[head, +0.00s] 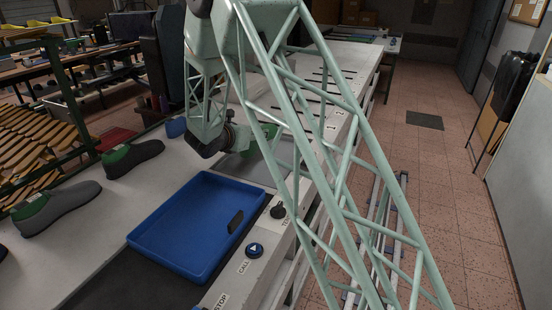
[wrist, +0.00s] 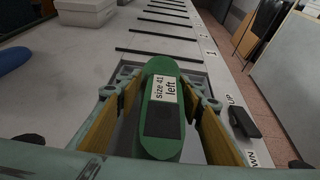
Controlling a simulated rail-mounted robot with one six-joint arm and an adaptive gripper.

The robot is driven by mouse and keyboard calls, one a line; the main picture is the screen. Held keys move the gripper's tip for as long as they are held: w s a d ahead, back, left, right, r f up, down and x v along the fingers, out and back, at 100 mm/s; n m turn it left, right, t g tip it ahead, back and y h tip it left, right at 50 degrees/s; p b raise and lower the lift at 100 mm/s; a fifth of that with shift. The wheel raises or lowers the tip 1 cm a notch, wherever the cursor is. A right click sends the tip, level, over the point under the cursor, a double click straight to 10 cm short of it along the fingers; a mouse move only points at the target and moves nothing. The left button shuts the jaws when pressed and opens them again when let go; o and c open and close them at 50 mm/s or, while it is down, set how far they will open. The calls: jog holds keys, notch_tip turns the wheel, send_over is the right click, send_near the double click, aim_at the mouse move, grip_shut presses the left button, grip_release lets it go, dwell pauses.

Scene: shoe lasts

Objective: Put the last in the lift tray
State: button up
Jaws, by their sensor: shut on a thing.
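The last I hold shows in the wrist view as a green block (wrist: 165,80) with a dark patch and a white label reading "size 41 left". My gripper (wrist: 164,98) is shut on it, with a yellow-padded finger on each side. In the head view my gripper is mostly hidden behind my arm's lattice, and a bit of green shows beside it. My gripper is beyond the tray's far edge.
Two grey lasts with green tops, a near one (head: 60,207) and a farther one (head: 132,157), lie on the bench left of the tray. A CALL button (head: 255,249) and a dark knob (head: 277,211) sit on the strip to its right. Dark slots line the bench beyond.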

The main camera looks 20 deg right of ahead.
jog(key=shift+w+d+r, duration=0.1)
jog(key=shift+w+d, duration=0.2)
jog(key=shift+d, duration=0.35)
jog(key=shift+w+d+r, duration=0.1)
jog(key=shift+w+d, duration=0.15)
jog(key=shift+d, duration=0.4)
jog(key=shift+f, duration=0.1)
jog(key=b, duration=0.1)
send_over(263, 162)
jog(key=shift+w+f, duration=0.15)
jog(key=shift+f, duration=2.95)
jog(key=shift+f+b, duration=0.65)
jog(key=shift+f, duration=1.2)
jog(key=shift+f, duration=0.15)
jog(key=o, duration=1.3)
